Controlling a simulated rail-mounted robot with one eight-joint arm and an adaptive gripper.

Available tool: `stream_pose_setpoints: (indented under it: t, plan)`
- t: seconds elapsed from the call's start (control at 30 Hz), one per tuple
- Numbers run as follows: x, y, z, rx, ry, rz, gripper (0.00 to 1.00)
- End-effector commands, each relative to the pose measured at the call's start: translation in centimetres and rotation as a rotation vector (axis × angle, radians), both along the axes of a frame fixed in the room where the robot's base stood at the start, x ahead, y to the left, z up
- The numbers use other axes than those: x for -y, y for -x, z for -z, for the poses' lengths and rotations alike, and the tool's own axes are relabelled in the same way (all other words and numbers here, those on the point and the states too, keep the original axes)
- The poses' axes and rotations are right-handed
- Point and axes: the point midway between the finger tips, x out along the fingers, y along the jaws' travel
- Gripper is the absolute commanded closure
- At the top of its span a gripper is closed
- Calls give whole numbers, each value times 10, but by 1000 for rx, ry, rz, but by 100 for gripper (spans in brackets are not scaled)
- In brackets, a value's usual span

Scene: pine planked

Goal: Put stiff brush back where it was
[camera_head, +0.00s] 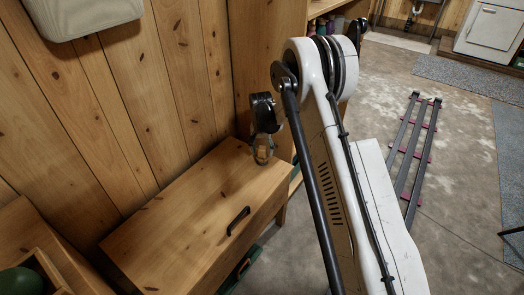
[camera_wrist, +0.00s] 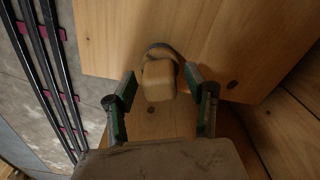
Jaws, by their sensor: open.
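My gripper (camera_head: 263,148) is low over the far end of the wooden cabinet top (camera_head: 185,205). In the wrist view its two fingers stand apart, one on each side of a pale wooden block-shaped thing (camera_wrist: 158,82), with a small gap on both sides. This is probably the stiff brush seen end-on; a dark curved edge or shadow shows behind it, and no bristles can be made out. It appears to be on the cabinet top, though contact beneath it is hidden. In the head view the gripper largely hides it.
A plank wall (camera_head: 110,100) rises close behind the cabinet. A black handle (camera_head: 238,220) is at the cabinet's front. Shelves (camera_head: 325,20) with coloured items stand beyond. Dark rails (camera_head: 407,150) with pink cross-pieces lie on the floor to the right. The near part of the cabinet top is clear.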

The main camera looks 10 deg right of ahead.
Motion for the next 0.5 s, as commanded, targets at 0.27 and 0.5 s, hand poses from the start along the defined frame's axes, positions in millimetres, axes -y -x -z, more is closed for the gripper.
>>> stream_pose_setpoints:
  t: [0.27, 0.5]
  plan:
    - [-1, 1, -38, 0, 0, 0, 51]
    - [-2, 2, -87, 0, 0, 0, 51]
